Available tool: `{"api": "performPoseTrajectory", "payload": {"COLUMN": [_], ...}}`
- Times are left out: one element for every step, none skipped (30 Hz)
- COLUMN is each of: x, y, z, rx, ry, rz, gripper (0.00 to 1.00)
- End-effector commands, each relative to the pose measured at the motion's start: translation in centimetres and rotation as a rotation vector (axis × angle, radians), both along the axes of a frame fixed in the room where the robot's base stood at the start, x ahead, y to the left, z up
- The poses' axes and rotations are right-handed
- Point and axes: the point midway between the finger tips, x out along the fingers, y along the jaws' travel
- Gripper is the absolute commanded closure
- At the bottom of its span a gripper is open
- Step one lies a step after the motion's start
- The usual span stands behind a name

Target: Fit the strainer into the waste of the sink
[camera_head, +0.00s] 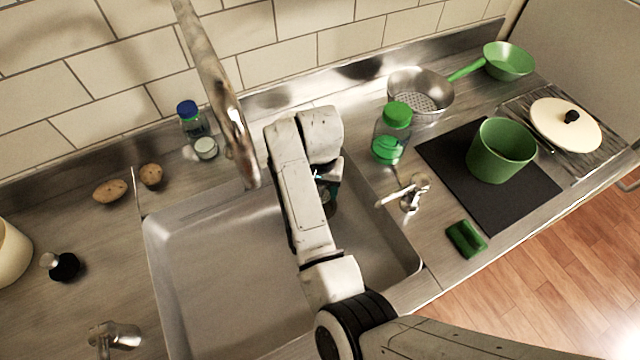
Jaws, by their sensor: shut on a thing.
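The steel sink (215,275) is a wide rectangular basin in the worktop. My arm reaches across it and covers much of its middle and right side. My gripper (328,197) shows only in part, low behind my forearm, over the right part of the basin. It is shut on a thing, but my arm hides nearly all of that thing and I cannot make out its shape. I see no sink strainer lying elsewhere. The waste is not visible; I cannot tell how far the gripper is from it.
A curved tap (225,100) hangs over the sink's back edge. Two potatoes (110,191) lie left.

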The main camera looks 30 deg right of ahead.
Motion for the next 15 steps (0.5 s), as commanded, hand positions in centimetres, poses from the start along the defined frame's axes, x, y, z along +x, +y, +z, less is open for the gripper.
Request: {"api": "performPoseTrajectory", "payload": {"x": [0.0, 0.0, 0.0, 0.0, 0.0, 0.0, 0.0, 0.0, 0.0, 0.0, 0.0, 0.0, 0.0, 0.0, 0.0], "y": [0.0, 0.0, 0.0, 0.0, 0.0, 0.0, 0.0, 0.0, 0.0, 0.0, 0.0, 0.0, 0.0, 0.0, 0.0], "z": [-0.6, -0.8, -1.1, -1.3, -1.5, -1.8, -2.0, -2.2, -2.5, -2.7, -3.0, -3.2, -3.5, -3.7, -4.0], "rx": [-0.001, -0.001, -0.001, -0.001, -0.001, 0.0, 0.0, 0.0, 0.001, 0.001, 0.001, 0.001, 0.001, 0.001, 0.0], "ry": [0.001, 0.001, -0.001, -0.001, -0.001, 0.0, 0.0, 0.0, 0.001, 0.001, 0.001, -0.001, -0.001, -0.001, 0.0], "rz": [0.0, 0.0, -0.001, -0.001, -0.001, -0.001, -0.001, -0.001, -0.001, -0.001, -0.001, -0.001, -0.001, -0.001, -0.001], "gripper": [0.75, 0.75, 0.75, 0.75, 0.75, 0.75, 0.75, 0.75, 0.75, 0.75, 0.75, 0.75, 0.75, 0.75, 0.75]}}
